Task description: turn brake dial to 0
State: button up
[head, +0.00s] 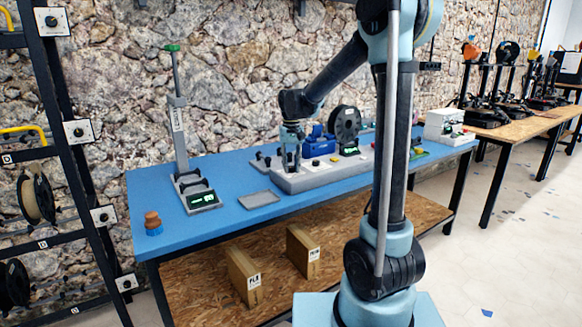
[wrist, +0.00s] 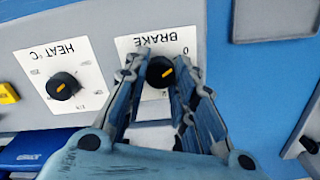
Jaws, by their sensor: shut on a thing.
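The brake dial (wrist: 159,72) is a black round knob with an orange pointer mark, on a white plate (wrist: 125,45) lettered BRAKE, upside down in the wrist view. The mark slants from lower left to upper right. A 0 is printed above and right of the knob; the rest of the scale is largely hidden by the fingers. My gripper (wrist: 159,68) has one finger on each side of the knob and is shut on it. In the head view my gripper (head: 290,158) reaches down to the grey machine (head: 300,183), and hides the dial there.
A HEAT dial (wrist: 62,86) sits left of the brake plate in the wrist view, with a yellow button (wrist: 8,93) beyond it. In the head view a black spool (head: 345,124) stands behind the machine. A grey tray (head: 259,198) lies left of it on the blue table (head: 150,188).

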aim_at(291, 167)
jog(key=o, duration=1.1)
jog(key=shift+r, duration=0.1)
notch_tip(291, 167, up, 12)
jog(key=shift+w+f, duration=0.1)
